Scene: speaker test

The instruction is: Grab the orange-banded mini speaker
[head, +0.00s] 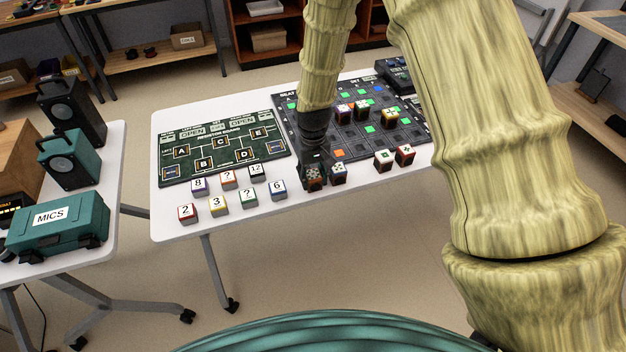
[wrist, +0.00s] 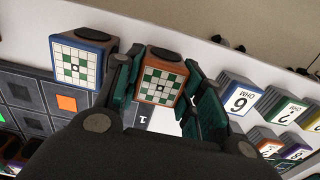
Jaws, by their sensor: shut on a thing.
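The orange-banded mini speaker (wrist: 162,78) shows a green-and-white checked face with an orange edge in the wrist view. It sits between the two fingers of my gripper (wrist: 164,100), which is shut on it. In the head view my gripper (head: 314,164) points down at the white table's front edge, and the speaker (head: 314,181) shows below its fingertips. Whether it rests on the table or is slightly raised, I cannot tell. A similar blue-edged mini speaker (wrist: 78,62) stands close beside it, and also shows in the head view (head: 338,175).
Two more small speakers (head: 383,161) (head: 405,155) stand to the right, and several sit on the dark grid board (head: 350,153). Several numbered cubes (head: 219,206) stand left of my gripper, before the green resistor board (head: 176,168). A side table holds a teal MICS case (head: 62,228).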

